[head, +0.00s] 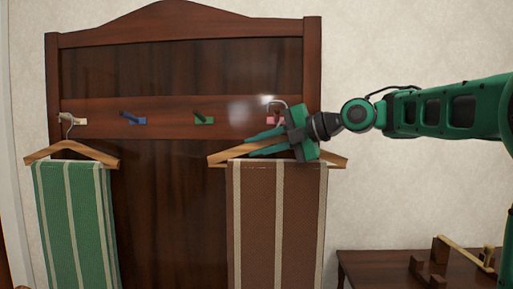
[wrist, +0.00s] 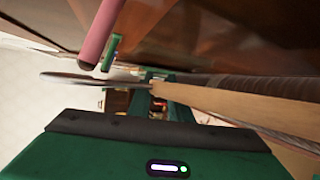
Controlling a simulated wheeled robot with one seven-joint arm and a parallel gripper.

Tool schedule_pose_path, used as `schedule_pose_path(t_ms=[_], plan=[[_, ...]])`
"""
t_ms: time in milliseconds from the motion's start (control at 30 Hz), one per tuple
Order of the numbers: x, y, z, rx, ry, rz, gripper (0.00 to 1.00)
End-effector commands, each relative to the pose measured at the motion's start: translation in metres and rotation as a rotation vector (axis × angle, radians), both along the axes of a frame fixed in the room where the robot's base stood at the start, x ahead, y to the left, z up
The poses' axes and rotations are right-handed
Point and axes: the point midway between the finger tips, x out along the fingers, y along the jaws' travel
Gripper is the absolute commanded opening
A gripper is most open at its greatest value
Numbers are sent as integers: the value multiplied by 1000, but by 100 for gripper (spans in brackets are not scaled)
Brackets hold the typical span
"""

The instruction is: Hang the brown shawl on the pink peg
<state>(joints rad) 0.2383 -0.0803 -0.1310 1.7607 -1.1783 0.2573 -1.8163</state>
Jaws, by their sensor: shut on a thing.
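The brown shawl (head: 276,225), with pale stripes, hangs from a wooden hanger (head: 225,155) at the right of the rack. My gripper (head: 252,146) is shut on this hanger, near its top; the hanger also shows in the wrist view (wrist: 250,105). The pink peg (head: 274,119) is right behind my gripper, partly hidden by it. In the wrist view the pink peg (wrist: 100,35) points down close to the metal hook (wrist: 85,79). In the head view the hook's curve (head: 279,102) shows at and just above the peg. I cannot tell whether it rests on the peg.
A dark wooden rack (head: 180,70) stands against the wall. A green striped shawl (head: 75,220) hangs on the cream peg (head: 70,119) at the left. The blue peg (head: 134,119) and green peg (head: 203,119) are empty. A low table (head: 380,265) is at lower right.

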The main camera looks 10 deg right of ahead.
Motion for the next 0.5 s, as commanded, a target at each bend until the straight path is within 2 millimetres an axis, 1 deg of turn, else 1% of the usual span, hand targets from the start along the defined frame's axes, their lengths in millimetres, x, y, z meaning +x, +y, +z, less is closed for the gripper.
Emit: schedule_pose_path(t_ms=[500], plan=[[31, -9, -8, 0, -2, 2, 0]])
